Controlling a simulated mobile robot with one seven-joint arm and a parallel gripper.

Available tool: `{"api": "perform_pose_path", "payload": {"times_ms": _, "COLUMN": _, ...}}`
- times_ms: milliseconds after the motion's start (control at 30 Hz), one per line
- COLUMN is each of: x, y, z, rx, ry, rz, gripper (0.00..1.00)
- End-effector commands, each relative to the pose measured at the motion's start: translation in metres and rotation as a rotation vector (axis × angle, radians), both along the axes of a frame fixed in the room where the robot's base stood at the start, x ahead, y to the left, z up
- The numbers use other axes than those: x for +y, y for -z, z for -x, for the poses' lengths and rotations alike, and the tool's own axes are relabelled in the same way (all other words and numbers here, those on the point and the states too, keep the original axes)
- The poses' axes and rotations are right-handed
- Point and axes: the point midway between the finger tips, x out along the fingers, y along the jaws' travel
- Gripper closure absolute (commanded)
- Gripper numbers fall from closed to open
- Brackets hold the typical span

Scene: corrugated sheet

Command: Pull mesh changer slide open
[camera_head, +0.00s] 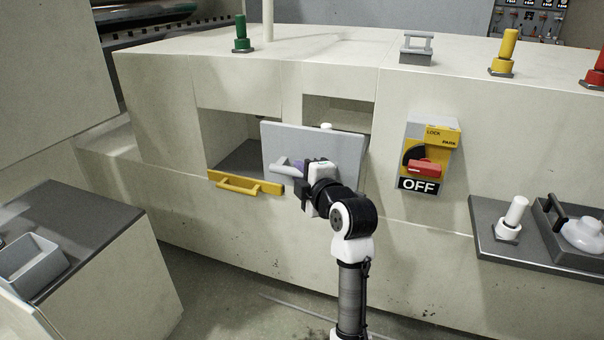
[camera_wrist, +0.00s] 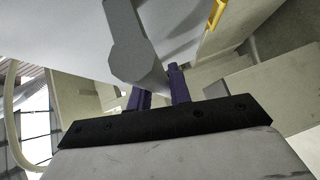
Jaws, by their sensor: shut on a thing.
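The slide's flat grey front panel (camera_head: 315,143) stands upright in front of a recess in the pale machine body. Its grey handle (camera_head: 282,166) sticks out from the panel's lower left. My gripper (camera_head: 300,167) is at this handle, with its body in front of the panel. In the wrist view the purple fingers of my gripper (camera_wrist: 159,92) are shut on the grey handle (camera_wrist: 138,62). The panel (camera_wrist: 60,35) fills the upper left there. In the head view my wrist hides the panel's lower right part.
A dark-floored open recess (camera_head: 250,160) with a yellow handle (camera_head: 243,187) lies just left of the panel. A yellow rotary switch box marked OFF (camera_head: 422,165) is to the right. A side shelf (camera_head: 490,247) juts out farther right. A grey-topped cabinet (camera_head: 85,220) stands at lower left.

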Motion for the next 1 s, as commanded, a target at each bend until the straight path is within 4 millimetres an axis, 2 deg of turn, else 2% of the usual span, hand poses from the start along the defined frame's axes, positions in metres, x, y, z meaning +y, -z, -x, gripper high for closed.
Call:
{"api": "perform_pose_path", "payload": {"times_ms": 233, "x": -0.001, "y": 0.0, "z": 0.0, "rx": 0.0, "ry": 0.002, "rz": 0.0, "gripper": 1.0}}
{"api": "perform_pose_path", "payload": {"times_ms": 267, "x": -0.001, "y": 0.0, "z": 0.0, "rx": 0.001, "ry": 0.002, "rz": 0.0, "gripper": 0.76}}
{"api": "perform_pose_path", "payload": {"times_ms": 400, "x": -0.001, "y": 0.0, "z": 0.0, "rx": 0.0, "ry": 0.001, "rz": 0.0, "gripper": 0.59}}
{"api": "perform_pose_path", "payload": {"times_ms": 767, "x": -0.003, "y": 0.0, "z": 0.005, "rx": -0.001, "ry": 0.001, "rz": 0.0, "gripper": 0.59}}
{"api": "perform_pose_path", "payload": {"times_ms": 867, "x": -0.011, "y": -0.001, "z": 0.016, "rx": -0.002, "ry": 0.003, "rz": -0.001, "gripper": 0.59}}
{"api": "perform_pose_path", "payload": {"times_ms": 1000, "x": -0.026, "y": -0.005, "z": 0.042, "rx": -0.004, "ry": 0.004, "rz": 0.0, "gripper": 0.59}}
